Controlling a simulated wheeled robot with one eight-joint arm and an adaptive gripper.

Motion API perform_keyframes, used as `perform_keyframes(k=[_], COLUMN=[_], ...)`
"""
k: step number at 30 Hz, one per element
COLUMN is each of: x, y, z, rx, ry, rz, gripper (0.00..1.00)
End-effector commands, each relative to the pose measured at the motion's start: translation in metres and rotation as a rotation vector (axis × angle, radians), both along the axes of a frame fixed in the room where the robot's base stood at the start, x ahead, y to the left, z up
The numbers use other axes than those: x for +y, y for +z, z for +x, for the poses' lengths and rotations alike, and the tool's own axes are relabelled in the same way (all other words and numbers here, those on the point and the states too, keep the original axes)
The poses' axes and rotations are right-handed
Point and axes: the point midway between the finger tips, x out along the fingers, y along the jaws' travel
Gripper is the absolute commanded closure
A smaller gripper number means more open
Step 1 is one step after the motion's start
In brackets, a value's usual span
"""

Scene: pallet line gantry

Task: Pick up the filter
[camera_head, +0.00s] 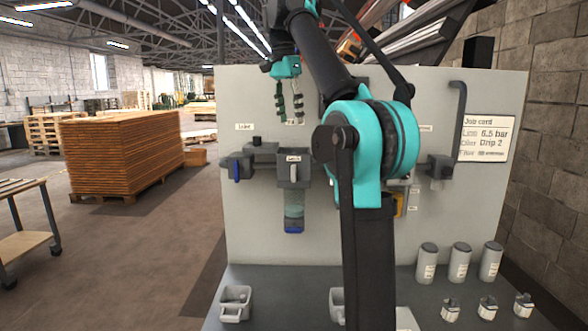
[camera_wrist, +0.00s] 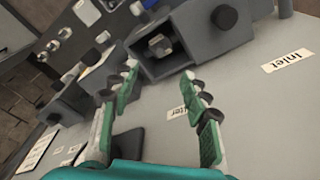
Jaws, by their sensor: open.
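My gripper (camera_head: 289,116) is in front of the upper part of the grey panel, fingers pointing down, open and empty. In the wrist view the two green fingers (camera_wrist: 158,76) are spread apart. A label partly covered by a finger, ending in "lter" (camera_wrist: 178,111), shows between them. Below the gripper in the head view is a grey housing (camera_head: 293,165) with a clear bowl (camera_head: 294,211) with a blue bottom under it. The wrist view shows a grey box (camera_wrist: 208,30) with a pale nut-like part (camera_wrist: 160,45) in its opening. I cannot tell which part is the filter.
Three grey canisters (camera_head: 460,262) and three small fittings (camera_head: 487,308) stand on the bench's right side. A grey holder (camera_head: 235,303) sits at the bench's front left. A job card (camera_head: 486,138) hangs on the panel's right. My arm hides the panel's middle.

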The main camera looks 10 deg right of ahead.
Motion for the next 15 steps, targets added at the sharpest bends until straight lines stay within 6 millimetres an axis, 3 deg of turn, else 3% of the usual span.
perform_keyframes(k=[15], x=[-0.010], y=[-0.076], z=[0.006], rx=[0.000], ry=[-0.001], rz=[0.000], gripper=[0.54])
